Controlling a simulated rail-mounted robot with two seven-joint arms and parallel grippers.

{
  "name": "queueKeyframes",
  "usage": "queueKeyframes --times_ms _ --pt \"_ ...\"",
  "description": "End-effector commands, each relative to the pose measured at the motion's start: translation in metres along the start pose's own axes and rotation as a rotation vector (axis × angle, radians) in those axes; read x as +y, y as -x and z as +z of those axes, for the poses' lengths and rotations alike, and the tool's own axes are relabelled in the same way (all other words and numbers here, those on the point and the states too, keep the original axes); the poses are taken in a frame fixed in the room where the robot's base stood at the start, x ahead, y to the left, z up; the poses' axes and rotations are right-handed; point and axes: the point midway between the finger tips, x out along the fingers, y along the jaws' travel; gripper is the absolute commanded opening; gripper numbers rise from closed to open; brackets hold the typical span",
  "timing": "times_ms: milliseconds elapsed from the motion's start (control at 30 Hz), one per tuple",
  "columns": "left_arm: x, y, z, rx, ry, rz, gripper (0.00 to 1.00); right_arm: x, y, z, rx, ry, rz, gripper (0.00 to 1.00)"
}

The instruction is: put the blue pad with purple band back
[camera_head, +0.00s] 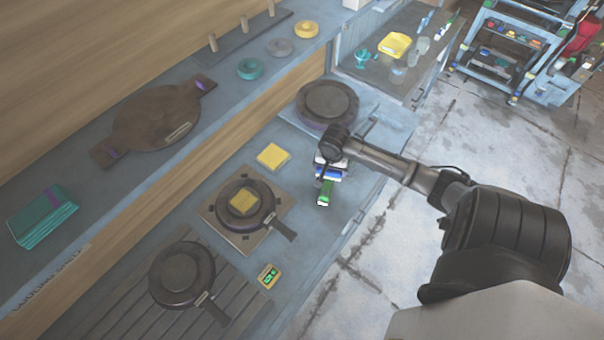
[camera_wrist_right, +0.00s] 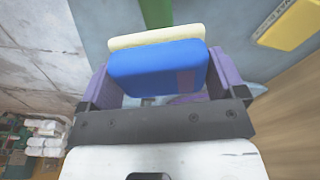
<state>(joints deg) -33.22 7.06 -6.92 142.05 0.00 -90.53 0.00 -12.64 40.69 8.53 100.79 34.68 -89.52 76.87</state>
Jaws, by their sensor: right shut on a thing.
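My right gripper (camera_head: 331,164) is above the counter, right of the pans. It is shut on a blue pad (camera_head: 330,172). In the right wrist view the blue pad (camera_wrist_right: 155,70) sits between the purple fingers of my right gripper (camera_wrist_right: 163,85). A dark purple band shows faintly near the pad's right end. A cream layer (camera_wrist_right: 155,38) shows along the pad's far edge; I cannot tell whether it is part of the pad. A green strip (camera_head: 325,192) with a pale end is just below the gripper. My left gripper is not in view.
A yellow pad (camera_head: 243,202) lies on the middle pan (camera_head: 262,215); another yellow pad (camera_head: 272,156) lies on the counter. A front pan (camera_head: 181,274), a small timer (camera_head: 268,277) and a round dark press (camera_head: 327,101) stand nearby. A teal stack (camera_head: 43,217) is on the shelf.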

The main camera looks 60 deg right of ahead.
Motion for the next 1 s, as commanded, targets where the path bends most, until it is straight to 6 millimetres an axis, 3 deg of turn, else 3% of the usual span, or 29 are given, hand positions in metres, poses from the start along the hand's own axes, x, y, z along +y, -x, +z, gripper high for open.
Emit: queueKeyframes --times_ms 400,600,867,1000 --pt "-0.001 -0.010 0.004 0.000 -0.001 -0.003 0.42 -0.072 -0.045 -0.009 -0.002 -0.004 -0.002 0.70" --pt "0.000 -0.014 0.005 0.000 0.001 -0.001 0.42 -0.099 -0.062 -0.012 -0.001 -0.004 -0.001 0.70" --pt "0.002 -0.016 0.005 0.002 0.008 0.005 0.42 -0.110 -0.071 -0.013 0.000 -0.002 0.001 0.70" --pt "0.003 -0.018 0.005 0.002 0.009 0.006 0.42 -0.109 -0.088 -0.011 -0.001 -0.003 0.002 0.70"
